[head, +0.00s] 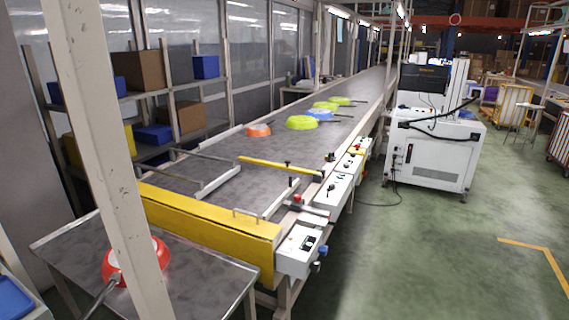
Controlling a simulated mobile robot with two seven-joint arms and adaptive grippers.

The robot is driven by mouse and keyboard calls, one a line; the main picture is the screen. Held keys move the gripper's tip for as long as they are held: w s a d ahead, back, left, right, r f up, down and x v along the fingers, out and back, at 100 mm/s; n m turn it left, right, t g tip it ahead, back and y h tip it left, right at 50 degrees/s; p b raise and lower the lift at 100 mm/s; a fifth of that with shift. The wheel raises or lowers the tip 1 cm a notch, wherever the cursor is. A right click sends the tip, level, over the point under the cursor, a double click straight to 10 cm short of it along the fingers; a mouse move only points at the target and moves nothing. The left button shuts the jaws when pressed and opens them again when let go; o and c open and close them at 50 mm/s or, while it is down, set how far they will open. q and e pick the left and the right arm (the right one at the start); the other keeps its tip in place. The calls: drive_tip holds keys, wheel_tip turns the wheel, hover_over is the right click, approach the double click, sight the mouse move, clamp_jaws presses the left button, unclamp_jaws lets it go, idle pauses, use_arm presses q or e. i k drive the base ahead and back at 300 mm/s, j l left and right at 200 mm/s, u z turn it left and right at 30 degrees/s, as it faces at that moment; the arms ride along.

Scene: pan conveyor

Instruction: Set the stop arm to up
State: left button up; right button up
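A yellow bar (280,167), which looks like the stop arm, lies level across the right part of the conveyor belt (213,177). Its right end is near the control boxes on the belt's right edge, and a small black knob stands on it. I cannot tell whether it touches the belt. An orange pan (258,130), a lime pan (301,122) and a blue pan (319,114) lie on the belt beyond the bar, with more lime pans farther back. Neither of my grippers is in view.
A red pan (160,252) sits on a metal table (205,290) at front left, partly hidden by a pale post (103,150). A yellow end guard (205,222) closes the belt's near end. Control boxes (300,248) line the right side.

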sight(286, 167)
drive_tip(key=l+u, duration=0.2)
drive_tip(key=l, duration=0.3)
drive_tip(key=k+l+u, duration=0.2)
drive_tip(key=l, duration=0.25)
drive_tip(key=l+u, duration=0.45)
drive_tip(key=l, duration=0.55)
drive_tip(key=i+l+u, duration=0.1)
drive_tip(key=l+u, duration=0.35)
drive_tip(key=l, duration=0.55)
drive_tip(key=i+l+u, duration=0.15)
drive_tip(key=l, duration=0.15)
drive_tip(key=l+u, duration=0.1)
drive_tip(key=l, duration=0.2)
drive_tip(key=i+l+u, duration=0.15)
drive_tip(key=l, duration=0.2)
